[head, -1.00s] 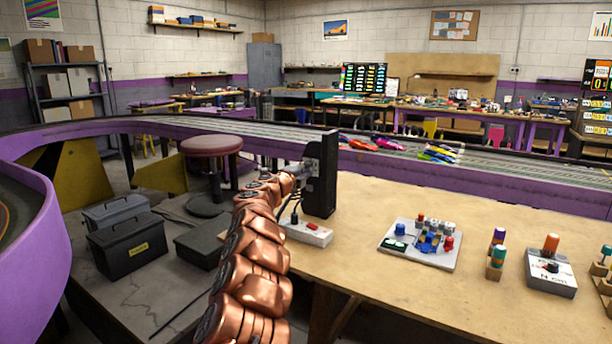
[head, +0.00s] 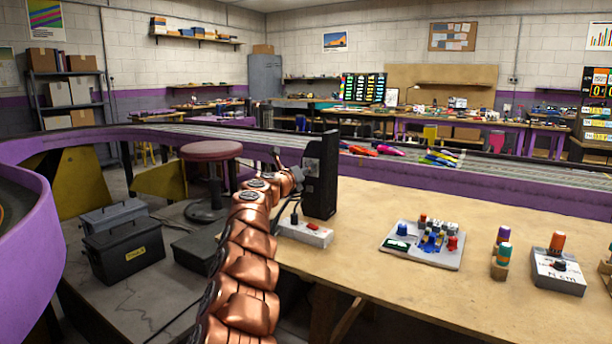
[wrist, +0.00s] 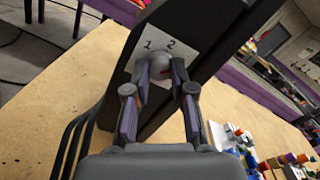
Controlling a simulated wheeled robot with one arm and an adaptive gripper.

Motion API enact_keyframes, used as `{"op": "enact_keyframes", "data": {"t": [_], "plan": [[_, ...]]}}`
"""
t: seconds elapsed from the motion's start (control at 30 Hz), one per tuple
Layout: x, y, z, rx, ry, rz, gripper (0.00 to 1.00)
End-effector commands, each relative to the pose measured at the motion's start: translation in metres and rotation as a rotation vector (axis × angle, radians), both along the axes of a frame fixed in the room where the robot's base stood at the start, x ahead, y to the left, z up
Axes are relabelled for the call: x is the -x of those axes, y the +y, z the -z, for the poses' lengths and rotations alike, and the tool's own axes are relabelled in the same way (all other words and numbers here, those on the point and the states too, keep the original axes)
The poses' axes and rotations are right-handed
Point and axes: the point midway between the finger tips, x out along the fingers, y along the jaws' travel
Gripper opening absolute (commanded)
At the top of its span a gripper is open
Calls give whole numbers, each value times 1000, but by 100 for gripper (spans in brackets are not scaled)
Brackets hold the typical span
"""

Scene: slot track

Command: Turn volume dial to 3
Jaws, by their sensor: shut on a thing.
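The volume dial (wrist: 157,72) is a round grey knob on a pale plate marked 1 and 2, on the face of a black upright box (wrist: 187,45). My gripper (wrist: 160,77) is shut on the dial in the wrist view. The fingers hide much of the dial and the lower part of the plate, so its pointer and a mark 3 cannot be seen. In the head view the black box (head: 321,192) stands upright on the wooden bench, with my gripper (head: 299,172) at its left side.
A panel with coloured knobs (head: 424,258) lies to the right. The purple-sided track (head: 520,190) runs behind; bare bench (head: 400,205) lies between.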

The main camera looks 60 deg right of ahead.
Motion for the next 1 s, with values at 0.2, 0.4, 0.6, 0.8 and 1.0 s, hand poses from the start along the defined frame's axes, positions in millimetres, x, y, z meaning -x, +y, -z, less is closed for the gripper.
{"op": "enact_keyframes", "data": {"t": [0.2, 0.4, 0.6, 0.8, 1.0], "plan": [[0, 0, 2, -14, -152, 1, 0], [0, 0, 1, -21, -243, 1, 0], [0, 0, 1, -25, -287, 1, 0], [-1, 0, 1, -27, -299, 0, 0], [0, 0, 1, -28, -298, 0, 0]]}}
